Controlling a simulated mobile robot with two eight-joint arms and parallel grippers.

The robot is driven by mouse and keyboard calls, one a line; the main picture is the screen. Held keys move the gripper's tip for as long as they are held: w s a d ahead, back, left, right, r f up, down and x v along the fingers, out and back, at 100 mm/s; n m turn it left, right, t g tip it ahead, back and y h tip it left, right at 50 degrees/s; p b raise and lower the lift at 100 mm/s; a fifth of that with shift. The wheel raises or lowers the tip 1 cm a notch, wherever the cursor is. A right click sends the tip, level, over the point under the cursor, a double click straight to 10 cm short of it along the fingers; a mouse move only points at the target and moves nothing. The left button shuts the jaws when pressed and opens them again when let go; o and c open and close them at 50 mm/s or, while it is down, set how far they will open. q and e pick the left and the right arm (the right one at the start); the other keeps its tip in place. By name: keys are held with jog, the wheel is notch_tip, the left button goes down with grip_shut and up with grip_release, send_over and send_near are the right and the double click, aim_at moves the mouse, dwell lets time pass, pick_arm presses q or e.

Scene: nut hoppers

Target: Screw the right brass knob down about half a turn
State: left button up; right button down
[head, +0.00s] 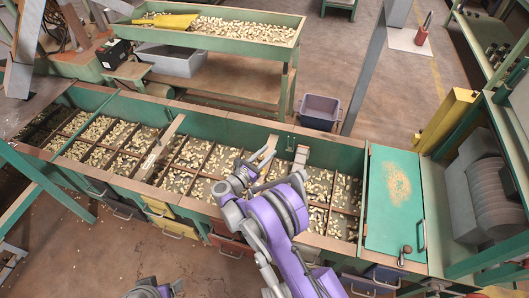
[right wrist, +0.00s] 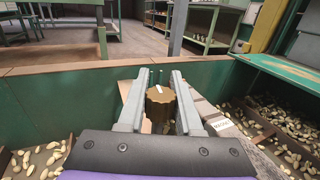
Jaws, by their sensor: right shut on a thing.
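The brass knob (right wrist: 160,106) stands upright between the two fingers of my right gripper (right wrist: 154,98) in the right wrist view. It has a scalloped edge and a pale mark on top. The fingers are shut on its sides. In the head view my right gripper (head: 262,158) reaches over the green hopper trough (head: 235,122), and the knob cannot be made out there. Part of my left gripper (head: 154,290) shows at the bottom edge, away from the trough; its jaws are not clear.
Nuts lie in the divided trough on both sides of my right gripper. A labelled wooden bar (right wrist: 214,118) runs close to the right finger. A green lid (head: 395,200) covers the trough's right end. A nut tray (head: 222,27) with a yellow scoop (head: 165,20) stands behind.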

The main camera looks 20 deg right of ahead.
jog(key=shift+s+d+m+g+h, duration=0.1)
jog(key=shift+s+m+g+h, duration=0.3)
jog(key=shift+m+g, duration=1.3)
jog(key=shift+s+d+m+g+h, duration=0.1)
jog(key=shift+s+m+g+h, duration=0.65)
jog(key=shift+g, duration=1.7)
jog(key=shift+w+m+g+h, duration=0.1)
jog(key=shift+m+g+h, duration=0.15)
jog(key=shift+m+g, duration=1.6)
jog(key=shift+s+g, duration=0.1)
jog(key=shift+g, duration=0.4)
jog(key=c, duration=0.6)
grip_release()
